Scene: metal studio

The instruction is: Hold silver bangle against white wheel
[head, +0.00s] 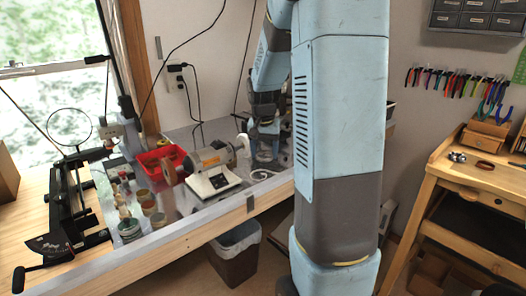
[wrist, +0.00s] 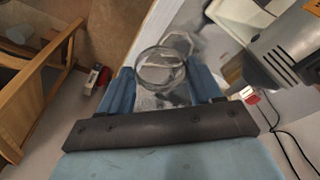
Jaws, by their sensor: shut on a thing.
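The silver bangle (wrist: 140,70) is a thin ring between the two blue fingers of my gripper (wrist: 160,85) in the wrist view. My gripper is shut on it, and the ring stands out past the fingertips. In the head view my gripper (head: 266,152) is low over the bench, just right of the polishing motor (head: 214,160); the bangle is hard to make out there. A small white wheel (head: 243,142) seems to sit on the motor's right end, close to my gripper. In the wrist view the motor (wrist: 285,45) is at the right, apart from the bangle.
A red bin (head: 160,160) and several small jars (head: 128,230) stand left of the motor. A white coil (head: 261,174) lies on the bench near my gripper. A waste bin (head: 234,252) is below the bench edge. A wooden workbench (head: 470,172) is at the right.

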